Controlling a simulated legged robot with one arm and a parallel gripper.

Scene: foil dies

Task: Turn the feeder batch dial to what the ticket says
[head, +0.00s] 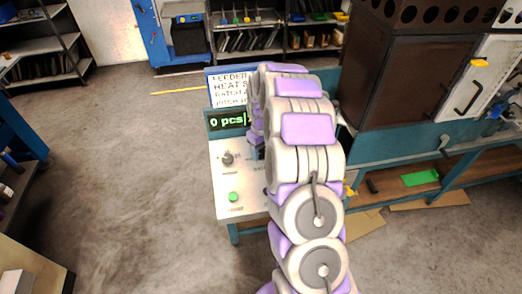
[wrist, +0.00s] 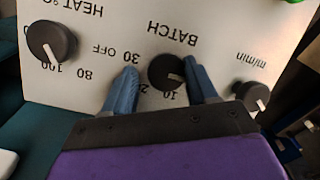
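The batch dial (wrist: 167,70) is a round black knob on a white panel, seen upside down in the wrist view. Its pale pointer mark faces the lower right, to the right of the 10 label. My gripper (wrist: 163,86) is open, with one blue finger on each side of the dial. A gap shows by the left finger; the right finger is very close, and I cannot tell whether it touches. The ticket (head: 228,88) stands behind the panel, partly hidden by my arm; its batch value is not readable. The display (head: 226,121) reads "0 pcs".
The heat knob (wrist: 52,42) and the m/min knob (wrist: 252,95) flank the batch dial. A green button (head: 234,197) is at the panel's front left. A dark machine cabinet (head: 393,70) stands at the right. Open floor lies left of the panel.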

